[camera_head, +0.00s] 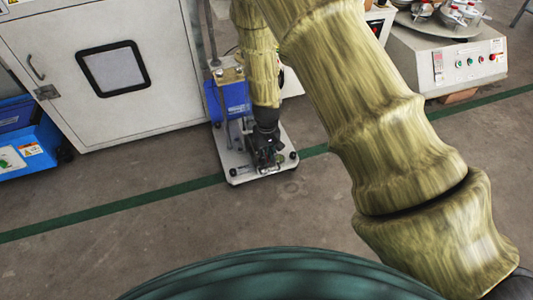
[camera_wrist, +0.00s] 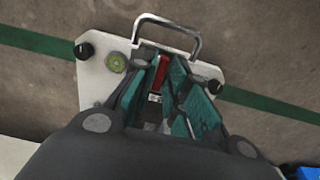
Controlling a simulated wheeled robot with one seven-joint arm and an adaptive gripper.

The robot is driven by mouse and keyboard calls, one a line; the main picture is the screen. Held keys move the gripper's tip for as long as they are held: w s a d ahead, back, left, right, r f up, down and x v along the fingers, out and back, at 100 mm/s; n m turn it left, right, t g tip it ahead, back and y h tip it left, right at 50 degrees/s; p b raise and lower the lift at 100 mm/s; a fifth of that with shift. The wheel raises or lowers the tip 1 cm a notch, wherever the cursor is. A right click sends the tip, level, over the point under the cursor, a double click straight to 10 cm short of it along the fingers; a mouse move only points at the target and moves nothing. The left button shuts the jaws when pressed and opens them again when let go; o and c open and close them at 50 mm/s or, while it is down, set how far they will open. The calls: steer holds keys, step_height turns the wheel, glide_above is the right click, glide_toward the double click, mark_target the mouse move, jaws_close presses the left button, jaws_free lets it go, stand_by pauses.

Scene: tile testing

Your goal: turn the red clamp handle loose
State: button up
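The red clamp handle (camera_wrist: 154,108) shows in the wrist view as a narrow red strip between my gripper's teal fingers. My gripper (camera_wrist: 159,76) reaches down over the clamp, with one finger on each side of the handle. The fingers stand apart, but I cannot tell whether they press on the handle. The clamp's lower parts are mostly hidden by the fingers. In the head view my dark gripper (camera_head: 266,140) is low over the front of the tile tester; the red handle cannot be made out there.
The tester's pale base plate (camera_head: 240,172) has black corner knobs, a round bubble level (camera_wrist: 116,62) and a metal loop handle (camera_wrist: 166,22). A blue box (camera_head: 229,97) stands behind. A white cabinet (camera_head: 60,35) is at left, another machine (camera_head: 465,62) at right. Floor in front is clear.

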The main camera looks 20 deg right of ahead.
jaws_close()
